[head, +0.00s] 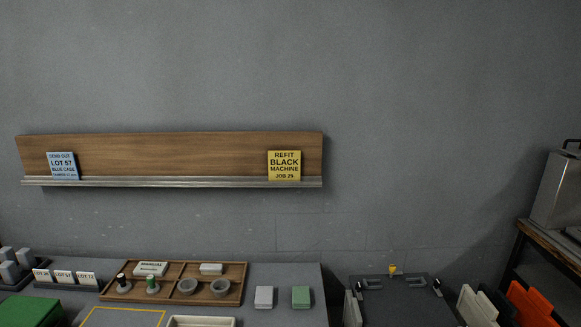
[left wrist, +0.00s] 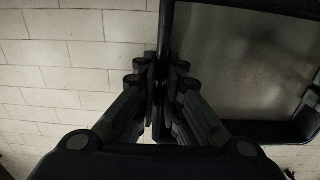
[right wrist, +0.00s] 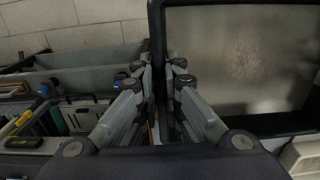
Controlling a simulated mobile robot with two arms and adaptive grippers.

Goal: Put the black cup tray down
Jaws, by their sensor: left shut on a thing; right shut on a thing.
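The black cup tray has a dark raised rim around a flat grey, speckled panel. It fills the right part of the left wrist view (left wrist: 268,130) and of the right wrist view (right wrist: 262,122). My left gripper (left wrist: 162,75) is shut on its rim, with pale tiles behind. My right gripper (right wrist: 163,78) is also shut on its rim. No cups show on the visible part of the panel. The head view shows neither the tray nor either gripper.
A wall ledge (head: 200,183) holds a blue card (head: 62,166) and a yellow card (head: 284,166). A grey open bin (right wrist: 80,82) lies left of my right gripper.

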